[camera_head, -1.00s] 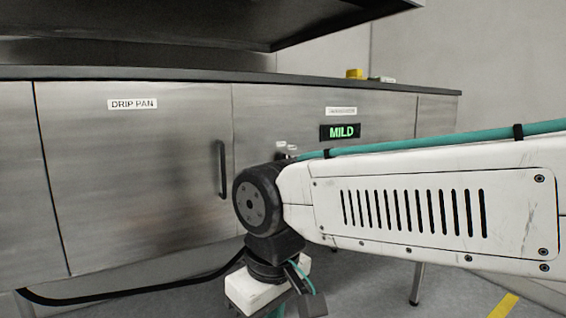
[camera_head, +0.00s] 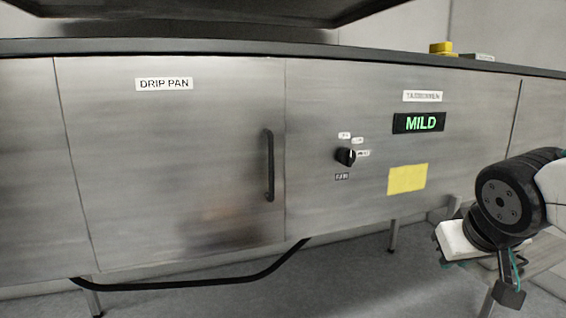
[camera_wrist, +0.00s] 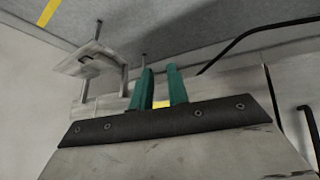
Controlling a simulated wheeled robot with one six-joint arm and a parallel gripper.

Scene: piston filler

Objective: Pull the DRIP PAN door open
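The DRIP PAN door (camera_head: 170,150) is a flat brushed-metal panel with a white label (camera_head: 164,84), in the left half of the head view. It looks shut, flush with the panels beside it. Its black vertical bar handle (camera_head: 269,166) is near its right edge. In the wrist view, my gripper (camera_wrist: 160,70) shows two teal fingers with a gap between them, holding nothing. A dark bar handle (camera_wrist: 310,132) shows at the right edge there, clear of the fingers. In the head view my wrist is at the right, away from the door handle; the fingers cannot be made out.
The panel to the right of the door carries a black selector knob (camera_head: 346,156), a green MILD display (camera_head: 418,123) and a yellow note (camera_head: 407,179). A black hose or bar (camera_head: 190,284) curves below the door. A dark overhang (camera_head: 200,12) sits above the counter.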

